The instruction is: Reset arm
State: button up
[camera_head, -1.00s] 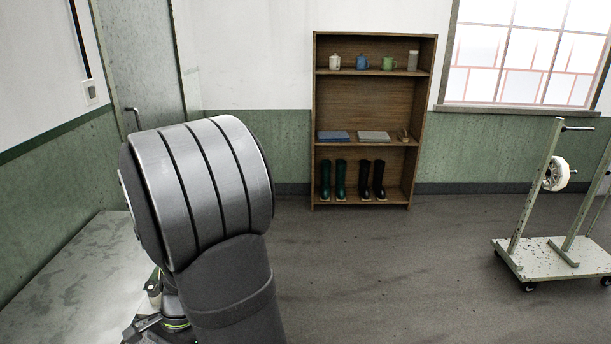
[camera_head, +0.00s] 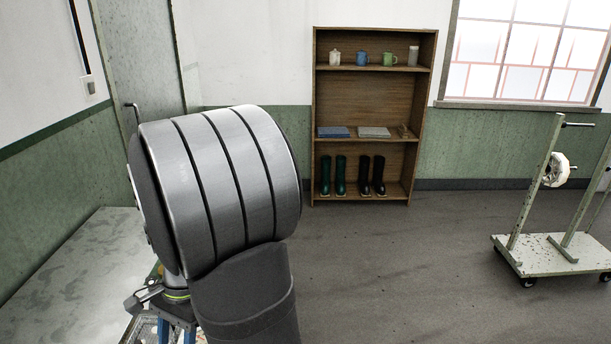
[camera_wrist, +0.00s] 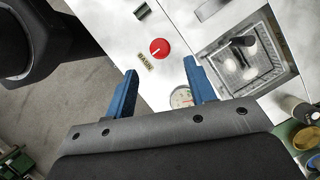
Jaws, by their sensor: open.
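My gripper (camera_wrist: 161,66) is open and empty. Its two blue fingers stand apart above a white worktop (camera_wrist: 187,30) in the wrist view. A red round knob (camera_wrist: 160,46) and a small lettered plate (camera_wrist: 146,62) show beyond the fingertips. A round dial (camera_wrist: 181,97) shows between the fingers, partly hidden by the gripper. In the head view, my large grey arm link hides much of the left side, and only the upper part of the blue fingers shows at the bottom edge.
A basin with a wire grid (camera_wrist: 262,77) lies right of the fingers. A dark bottle (camera_wrist: 293,107) stands farther right. In the head view, a wooden shelf (camera_head: 318,100) with cups and boots stands at the wall, and a wheeled cart (camera_head: 545,258) stands right. The floor between is clear.

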jog(key=v, duration=1.1)
jog(key=x, duration=1.7)
jog(key=shift+s+f, duration=0.15)
jog(key=shift+f, duration=0.1)
jog(key=shift+a+r+n+h, duration=0.15)
jog(key=shift+n+h, duration=0.15)
jog(key=shift+n, duration=0.3)
jog(key=shift+n+h, duration=0.4)
jog(key=shift+n, duration=0.8)
jog(key=n+h, duration=0.1)
jog(key=n, duration=0.1)
jog(key=n+h, duration=0.1)
jog(key=n, duration=0.2)
jog(key=shift+a, duration=0.25)
jog(key=n, duration=0.2)
jog(key=n+t+h, duration=0.1)
jog(key=n, duration=0.2)
jog(key=shift+a+h, duration=0.15)
jog(key=shift+h, duration=0.15)
jog(key=n+t+h, duration=0.1)
jog(key=n, duration=0.3)
jog(key=shift+s, duration=0.1)
